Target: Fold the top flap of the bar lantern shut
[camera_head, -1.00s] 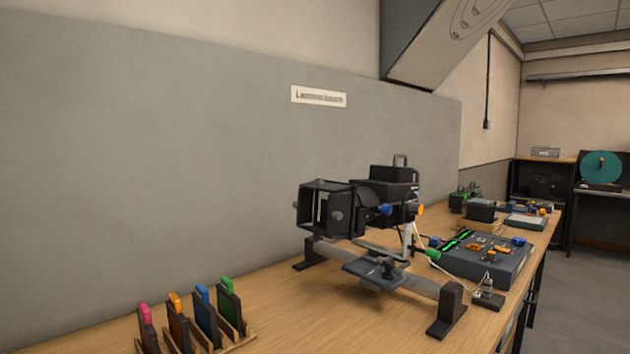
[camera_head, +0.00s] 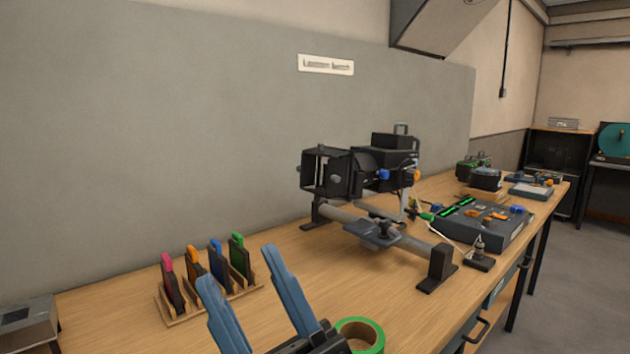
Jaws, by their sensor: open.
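The bar lantern (camera_head: 383,158) is a black stage light on a low grey bar (camera_head: 340,217), in the middle of the head view. Its square front frame with flaps (camera_head: 325,172) faces left and toward me. I cannot clearly tell the top flap from the other flaps at this size. My gripper (camera_head: 238,268) shows at the bottom with two blue fingers spread wide apart. It is open and empty, in front of and to the left of the lantern, well apart from it.
A wooden rack (camera_head: 212,302) of coloured-tab slides stands left of my gripper. A green tape roll (camera_head: 360,335) lies in front. A fader console (camera_head: 478,224) stands right of the lantern. A grey box (camera_head: 28,327) sits at far left. The bench (camera_head: 130,335) has free room between.

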